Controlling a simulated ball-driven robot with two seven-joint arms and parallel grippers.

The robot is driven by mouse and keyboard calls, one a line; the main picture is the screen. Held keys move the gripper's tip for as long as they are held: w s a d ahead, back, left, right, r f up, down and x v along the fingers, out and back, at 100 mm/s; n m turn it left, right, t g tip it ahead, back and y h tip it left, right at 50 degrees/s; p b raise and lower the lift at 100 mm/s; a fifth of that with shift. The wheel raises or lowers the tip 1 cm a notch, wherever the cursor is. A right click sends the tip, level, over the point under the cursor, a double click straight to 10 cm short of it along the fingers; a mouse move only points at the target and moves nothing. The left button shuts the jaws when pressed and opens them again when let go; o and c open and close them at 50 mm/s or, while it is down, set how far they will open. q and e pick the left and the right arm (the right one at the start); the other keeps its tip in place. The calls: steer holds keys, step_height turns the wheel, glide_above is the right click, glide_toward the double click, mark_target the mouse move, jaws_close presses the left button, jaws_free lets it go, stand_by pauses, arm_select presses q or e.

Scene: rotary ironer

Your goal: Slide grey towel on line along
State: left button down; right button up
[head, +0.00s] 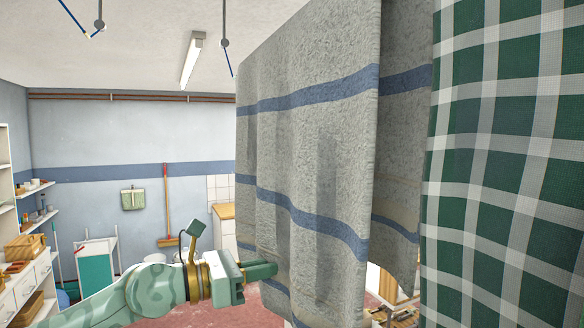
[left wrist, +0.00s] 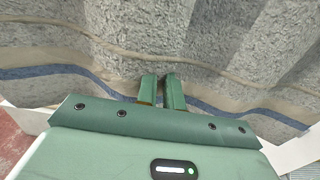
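The grey towel (head: 305,150) with blue stripes hangs large in the middle of the head view, in folds; its top is out of the picture. It also fills the upper part of the left wrist view (left wrist: 230,50). My left gripper (head: 268,270) is at the towel's lower left, its fingertips in front of the cloth. In the left wrist view the two fingers (left wrist: 161,90) are close together with a narrow gap, against the towel's lower striped part. Whether they touch or pinch cloth cannot be told. My right gripper is not in view. The line itself is not visible.
A green and white checked cloth (head: 505,160) hangs at the right, in front of part of the grey towel. Shelves (head: 30,230), a teal-fronted cabinet (head: 96,268) and a broom (head: 167,210) stand farther back at the left. The space left of the towel is open.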

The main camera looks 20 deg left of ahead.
mark_target(262, 241)
arm_select(q)
steer(key=w+a+b, duration=0.4)
steer(key=shift+a, duration=0.3)
stand_by(0.5)
steer(key=shift+w+a+b, duration=0.2)
steer(key=shift+w+a, duration=0.75)
steer(key=shift+a, duration=0.2)
steer(key=shift+w+a+b, duration=0.2)
steer(key=shift+w+a, duration=0.75)
steer(key=shift+a, duration=0.2)
steer(key=c, duration=1.5)
jaws_free()
steer(key=shift+o, duration=0.2)
